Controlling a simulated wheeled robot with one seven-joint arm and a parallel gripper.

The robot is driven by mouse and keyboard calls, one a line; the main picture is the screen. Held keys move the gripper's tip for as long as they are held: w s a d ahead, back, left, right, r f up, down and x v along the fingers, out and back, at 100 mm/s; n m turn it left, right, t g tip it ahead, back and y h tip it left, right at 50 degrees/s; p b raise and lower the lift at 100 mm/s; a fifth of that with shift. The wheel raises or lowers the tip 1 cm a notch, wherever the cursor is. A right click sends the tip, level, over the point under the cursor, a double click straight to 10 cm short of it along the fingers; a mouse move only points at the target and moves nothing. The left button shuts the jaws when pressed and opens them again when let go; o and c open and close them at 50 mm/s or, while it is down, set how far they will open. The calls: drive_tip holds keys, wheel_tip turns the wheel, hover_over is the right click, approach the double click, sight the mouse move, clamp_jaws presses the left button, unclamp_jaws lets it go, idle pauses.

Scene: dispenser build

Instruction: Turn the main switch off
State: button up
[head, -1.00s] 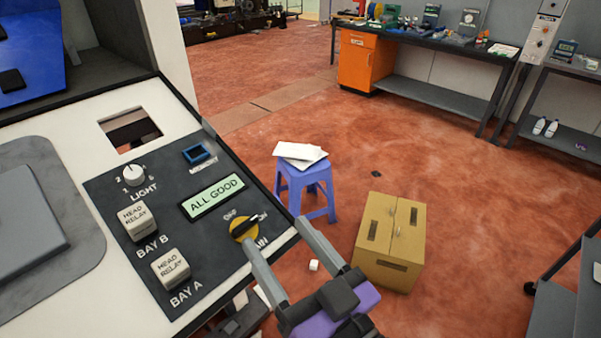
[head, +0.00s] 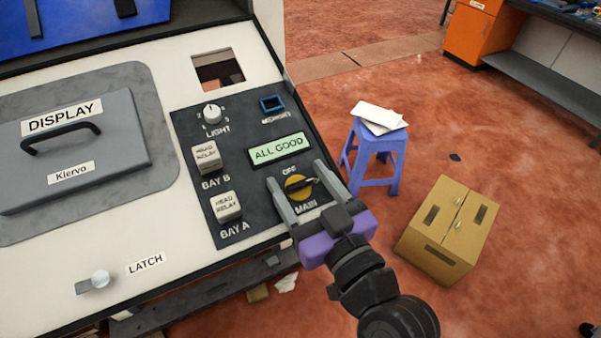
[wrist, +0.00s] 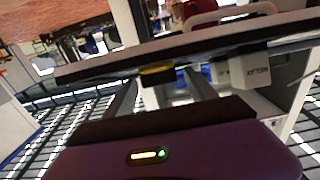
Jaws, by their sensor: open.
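The main switch (head: 297,189) is a yellow round knob with a black handle on the dark control panel (head: 240,180). OFF is printed above it and MAIN below. The handle lies roughly sideways, its end towards the right finger, where that finger hides the panel. My gripper (head: 294,173) is open, with one finger on each side of the knob. I cannot tell whether either finger touches the handle. In the wrist view, the yellow knob (wrist: 157,71) shows between the fingertips of my gripper (wrist: 160,78), at the panel's edge.
A green ALL GOOD display (head: 279,149) sits just above the switch. A purple stool (head: 374,155) and a cardboard box (head: 447,232) stand on the floor at right.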

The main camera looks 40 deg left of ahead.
drive_tip(key=shift+w+a, duration=0.1)
drive_tip(key=shift+a, duration=0.15)
drive_tip(key=shift+c, duration=0.3)
drive_tip(key=c, duration=1.3)
drive_tip(key=shift+f, duration=0.1)
